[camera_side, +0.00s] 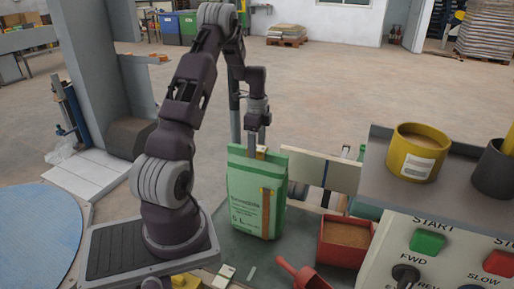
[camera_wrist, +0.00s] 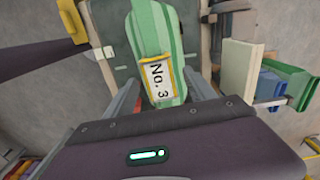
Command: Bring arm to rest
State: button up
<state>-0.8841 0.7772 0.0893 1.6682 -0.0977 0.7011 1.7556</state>
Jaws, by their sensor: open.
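My gripper (camera_side: 258,146) points down at the top of a green and white sack (camera_side: 243,198) that stands upright on the dark work surface. In the wrist view my gripper (camera_wrist: 163,92) has its two fingers apart, one on each side of the sack's top (camera_wrist: 158,30). A white label reading "No. 3" with a yellow frame (camera_wrist: 160,80) lies between the fingers on the sack. Whether the fingers touch the sack I cannot tell. In the side view the fingertips are partly hidden at the sack's top.
A red bin of brown grain (camera_side: 345,240) and a red scoop (camera_side: 306,276) are right of the sack. A yellow pot (camera_side: 418,152) and a dark pot (camera_side: 494,170) stand on a grey shelf above a control panel (camera_side: 440,262). A pale board (camera_side: 320,170) stands behind the sack. Open floor lies beyond.

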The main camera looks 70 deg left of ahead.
notch_tip(320, 180, up, 6)
jog(key=d+r+n+t, duration=0.1)
jog(key=d+r, duration=0.4)
jog(key=d, duration=0.3)
jog(key=s+d+r+n+t+y, duration=0.1)
jog(key=d+r+n, duration=0.1)
jog(key=d+r, duration=0.55)
jog(key=d+r+n+t, duration=0.1)
jog(key=d+r, duration=0.3)
jog(key=d, duration=0.5)
jog(key=s+d+n+t+h, duration=0.1)
jog(key=s+d+n, duration=0.3)
jog(key=s+d, duration=0.8)
jog(key=shift+s+d+t, duration=0.35)
jog(key=shift+s+t, duration=0.45)
jog(key=shift+s, duration=0.1)
jog(key=shift+f, duration=0.1)
